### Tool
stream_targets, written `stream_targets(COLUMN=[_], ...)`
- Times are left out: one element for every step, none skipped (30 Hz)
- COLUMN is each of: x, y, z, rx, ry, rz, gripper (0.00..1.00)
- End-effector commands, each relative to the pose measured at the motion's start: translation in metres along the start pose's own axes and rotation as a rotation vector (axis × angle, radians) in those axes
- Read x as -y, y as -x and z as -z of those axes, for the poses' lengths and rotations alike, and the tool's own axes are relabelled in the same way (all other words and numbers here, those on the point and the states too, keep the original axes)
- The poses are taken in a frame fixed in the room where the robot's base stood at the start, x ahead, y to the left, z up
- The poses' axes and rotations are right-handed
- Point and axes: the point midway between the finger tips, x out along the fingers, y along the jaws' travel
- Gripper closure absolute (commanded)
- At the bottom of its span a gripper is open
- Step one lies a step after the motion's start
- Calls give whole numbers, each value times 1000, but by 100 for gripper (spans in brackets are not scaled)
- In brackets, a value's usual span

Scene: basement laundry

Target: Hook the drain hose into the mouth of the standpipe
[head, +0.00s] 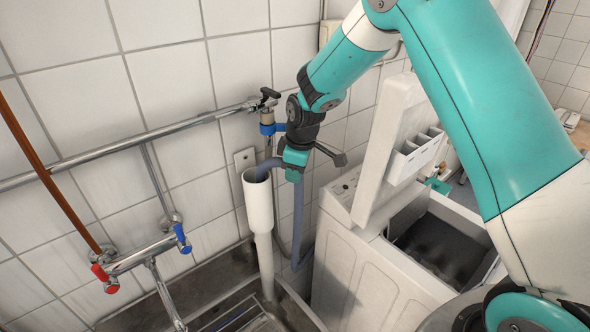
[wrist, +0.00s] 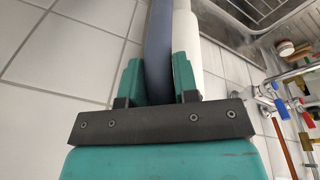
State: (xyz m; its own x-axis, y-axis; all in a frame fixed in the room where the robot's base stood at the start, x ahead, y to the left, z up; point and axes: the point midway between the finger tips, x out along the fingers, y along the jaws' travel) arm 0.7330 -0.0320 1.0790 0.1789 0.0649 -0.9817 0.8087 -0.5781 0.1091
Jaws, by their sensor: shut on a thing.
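The white standpipe (head: 260,208) stands upright by the tiled wall with its wide mouth facing up. The grey-blue drain hose (head: 298,218) rises on its right and bends over at the top. Its bent end reaches left over the rim and appears to dip into the standpipe's mouth; the tip is hidden. My gripper (head: 294,164) is shut on the hose just right of the mouth. In the wrist view the hose (wrist: 157,48) lies between my green fingers (wrist: 158,82), with the white standpipe (wrist: 188,48) close beside it.
A top-loading washing machine (head: 375,270) with its lid (head: 388,140) raised stands to the right. A wall tap (head: 267,115) and a horizontal pipe (head: 120,147) are behind and left. A mixer tap with red and blue handles (head: 140,256) is at lower left, above a metal sink (head: 190,290).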

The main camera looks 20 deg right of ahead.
Motion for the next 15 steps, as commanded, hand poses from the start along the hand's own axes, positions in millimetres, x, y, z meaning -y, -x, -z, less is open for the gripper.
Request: stream_targets(x=[0, 0, 0, 0, 0, 0, 0, 0, 0, 0, 0, 0, 0, 0, 0], y=[0, 0, 0, 0, 0, 0, 0, 0, 0, 0, 0, 0, 0, 1, 3], z=[0, 0, 0, 0, 0, 0, 0, 0, 0, 0, 0, 0, 0, 0, 0], rx=[-1, -1, -1, -1, -1, -1, -1, -1, -1, -1, -1, 0, 0, 0, -1], ry=[0, 0, 0, 0, 0, 0, 0, 0, 0, 0, 0, 0, 0, 0, 0], rz=[-1, -1, -1, -1, -1, -1, -1, 0, 0, 0, 0, 0, 0, 0, -1], gripper=[100, 65, 56, 49, 42, 42, 42, 42, 42, 42, 42, 42, 42, 42, 42])
